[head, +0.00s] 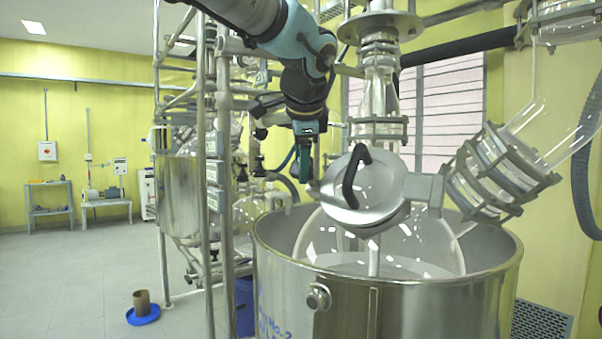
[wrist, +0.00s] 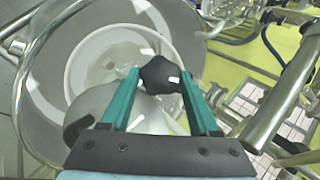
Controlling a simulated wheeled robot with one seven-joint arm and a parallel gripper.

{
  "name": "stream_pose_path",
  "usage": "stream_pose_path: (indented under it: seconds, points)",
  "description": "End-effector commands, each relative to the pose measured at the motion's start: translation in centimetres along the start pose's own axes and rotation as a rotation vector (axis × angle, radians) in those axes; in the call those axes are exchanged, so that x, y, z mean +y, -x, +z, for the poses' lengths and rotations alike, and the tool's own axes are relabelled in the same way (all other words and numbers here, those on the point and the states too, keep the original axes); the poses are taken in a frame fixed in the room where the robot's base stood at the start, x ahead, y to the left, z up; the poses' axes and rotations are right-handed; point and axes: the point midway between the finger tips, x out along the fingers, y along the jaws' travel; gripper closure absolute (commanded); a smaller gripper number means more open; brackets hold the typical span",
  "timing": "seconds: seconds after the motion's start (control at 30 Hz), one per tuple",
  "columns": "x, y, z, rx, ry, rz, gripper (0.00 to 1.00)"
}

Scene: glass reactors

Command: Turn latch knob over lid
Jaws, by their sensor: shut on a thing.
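The latch knob (wrist: 160,73) is black and lobed. In the wrist view it sits between the green fingertips of my gripper (wrist: 160,78), which is shut on it. In the head view my gripper (head: 305,172) points down just left of the lid; I cannot make out the knob there. The lid (head: 385,191) is a round, tilted metal disc with a black curved handle (head: 351,180), above the glass vessel (head: 430,245). In the wrist view the lid (wrist: 150,115) lies partly behind my gripper, and its handle (wrist: 78,130) shows at the left finger's base.
A large steel tub (head: 400,300) surrounds the glass vessel. A clamped glass port (head: 500,170) stands right of the lid, and a glass column (head: 380,95) rises behind it. Metal frame posts (head: 222,150) stand close left of my arm.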

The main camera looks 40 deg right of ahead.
Motion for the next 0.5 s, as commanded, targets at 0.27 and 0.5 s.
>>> stream_pose_path:
  seconds: [0.27,0.5]
  points:
    - [0.58,-0.24,0.02,0.002,-0.234,-0.125,0.94]
    - [0.77,-0.29,0.16,0.000,-0.436,-0.229,0.94]
